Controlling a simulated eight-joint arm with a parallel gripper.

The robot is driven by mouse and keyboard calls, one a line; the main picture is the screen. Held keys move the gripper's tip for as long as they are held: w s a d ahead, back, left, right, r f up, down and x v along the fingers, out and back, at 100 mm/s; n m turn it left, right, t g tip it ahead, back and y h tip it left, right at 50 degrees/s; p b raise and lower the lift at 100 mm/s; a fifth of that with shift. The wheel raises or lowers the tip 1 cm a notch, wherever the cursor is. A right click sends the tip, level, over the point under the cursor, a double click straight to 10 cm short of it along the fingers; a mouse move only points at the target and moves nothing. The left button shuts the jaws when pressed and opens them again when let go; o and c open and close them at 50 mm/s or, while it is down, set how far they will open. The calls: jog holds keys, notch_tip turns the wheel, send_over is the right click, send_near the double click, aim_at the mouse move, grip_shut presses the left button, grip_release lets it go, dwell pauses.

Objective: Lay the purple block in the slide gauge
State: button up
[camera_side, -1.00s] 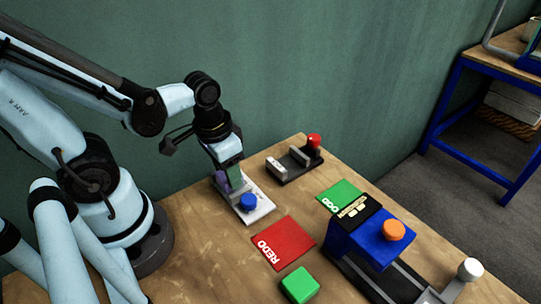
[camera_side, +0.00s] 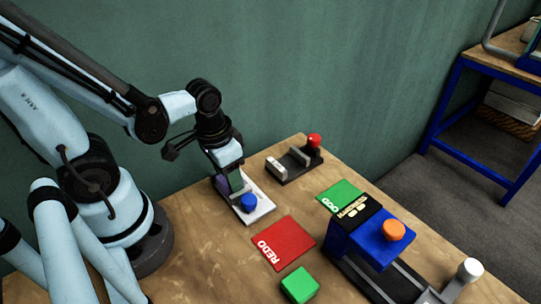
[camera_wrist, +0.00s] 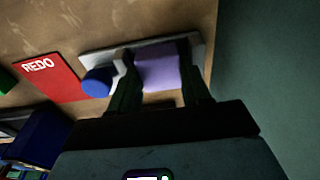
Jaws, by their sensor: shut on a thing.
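The purple block (camera_wrist: 160,68) is between the dark fingers of my gripper (camera_wrist: 158,75), which is shut on it. In the side view the block (camera_side: 221,184) is mostly hidden behind a finger of my gripper (camera_side: 229,184). The block is at the far part of a white-based fixture (camera_side: 263,209) with a blue knob (camera_side: 248,202). In the wrist view the block overlaps the white base (camera_wrist: 97,57), with the knob to its left. I cannot tell whether the block touches the base. No label shows which fixture is the slide gauge.
A dark fixture (camera_side: 296,173) with grey jaws and a red knob stands at the back. A red REDO pad (camera_side: 285,240), a green pad (camera_side: 339,193), a green block (camera_side: 300,285) and a blue press (camera_side: 370,240) with an orange button lie nearer. The wall is close behind.

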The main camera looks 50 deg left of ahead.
jog(key=o, duration=1.1)
jog(key=shift+s+r, duration=0.7)
jog(key=shift+r, duration=5.1)
jog(key=w+t, duration=0.4)
jog(key=w, duration=0.1)
jog(key=w+t, duration=0.1)
jog(key=w, duration=0.2)
jog(key=shift+d+t, duration=0.25)
jog(key=shift+t, duration=0.15)
